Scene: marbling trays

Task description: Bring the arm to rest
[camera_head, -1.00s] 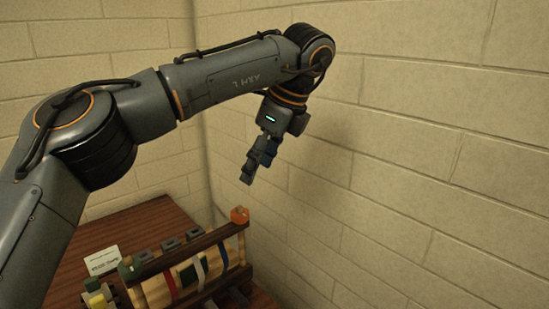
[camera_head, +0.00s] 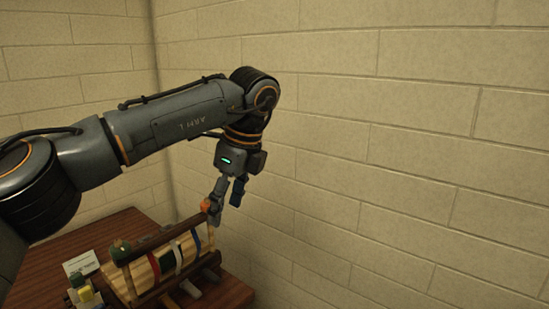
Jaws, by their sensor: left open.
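My left gripper (camera_head: 228,192) points down from the wrist at the centre left of the head view. Its two fingers are apart, and I see nothing between them. The fingertips show just above and beside the orange knob (camera_head: 206,205) at the far right corner of a wooden rack (camera_head: 150,243). One finger overlaps the knob's edge in the picture; I cannot tell whether they touch. My right gripper is not in view.
The rack, with coloured bands, stands on a brown wooden table (camera_head: 45,262). A white card (camera_head: 80,264) and a small yellow and green item (camera_head: 84,290) are at its left. Block walls (camera_head: 400,150) close in behind and at the right.

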